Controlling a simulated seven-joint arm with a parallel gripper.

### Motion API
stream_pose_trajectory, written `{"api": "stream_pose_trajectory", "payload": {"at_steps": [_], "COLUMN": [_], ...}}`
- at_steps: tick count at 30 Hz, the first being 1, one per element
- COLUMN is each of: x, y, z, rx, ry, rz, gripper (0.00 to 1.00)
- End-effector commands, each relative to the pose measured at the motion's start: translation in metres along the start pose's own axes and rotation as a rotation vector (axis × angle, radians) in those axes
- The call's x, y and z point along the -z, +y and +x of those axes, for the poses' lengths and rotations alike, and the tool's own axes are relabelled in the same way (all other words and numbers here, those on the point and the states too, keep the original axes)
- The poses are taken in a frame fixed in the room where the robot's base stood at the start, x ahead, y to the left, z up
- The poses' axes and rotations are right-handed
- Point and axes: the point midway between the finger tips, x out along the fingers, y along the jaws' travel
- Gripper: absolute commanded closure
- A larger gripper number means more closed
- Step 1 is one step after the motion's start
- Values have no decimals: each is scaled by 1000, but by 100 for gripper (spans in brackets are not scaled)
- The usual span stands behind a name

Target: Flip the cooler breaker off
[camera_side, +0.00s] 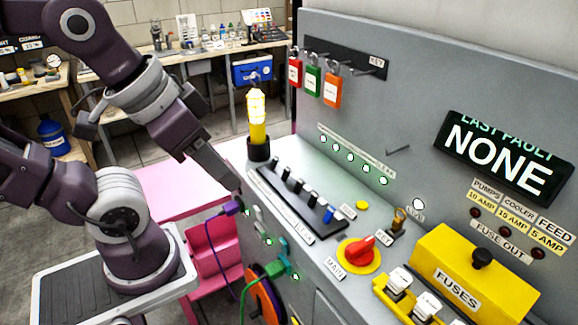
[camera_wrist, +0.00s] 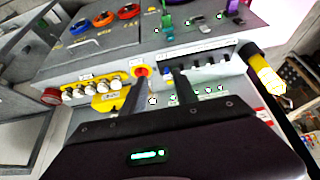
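A row of black breaker levers (camera_side: 299,188) stands on a dark strip along the top of the grey panel, with a blue-tipped lever (camera_side: 329,214) at its near end. The breaker labels are too small to read, so I cannot tell which is the cooler one. The row also shows in the wrist view (camera_wrist: 210,70). My gripper (camera_side: 236,183) is in front of the panel's left edge, apart from the levers. In the wrist view, my gripper's two fingers (camera_wrist: 159,76) are spread with nothing between them.
A red main knob (camera_side: 361,247), a key switch (camera_side: 398,220) and a yellow fuse box (camera_side: 472,275) are right of the breakers. A lit yellow lamp (camera_side: 257,118) stands at the row's far end. Coloured lock tags (camera_side: 313,80) hang behind. Plugs (camera_side: 232,207) line the front.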

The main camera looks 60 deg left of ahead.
Motion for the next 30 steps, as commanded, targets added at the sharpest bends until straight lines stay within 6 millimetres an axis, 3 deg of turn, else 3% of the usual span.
{"api": "stream_pose_trajectory", "payload": {"at_steps": [1, 5, 10, 14, 18, 24, 30], "x": [1, 24, 98, 149, 184, 195, 193], "y": [0, -6, -34, -70, -117, -170, -187], "z": [0, 0, 20, 58, 115, 185, 208], "rx": [1, 10, 32, 38, 32, 11, 0], "ry": [-1, -45, -183, -299, -419, -538, -575], "rz": [0, -2, -4, -5, -7, -3, 0], "gripper": [75, 100, 100, 100, 100, 100, 100]}}
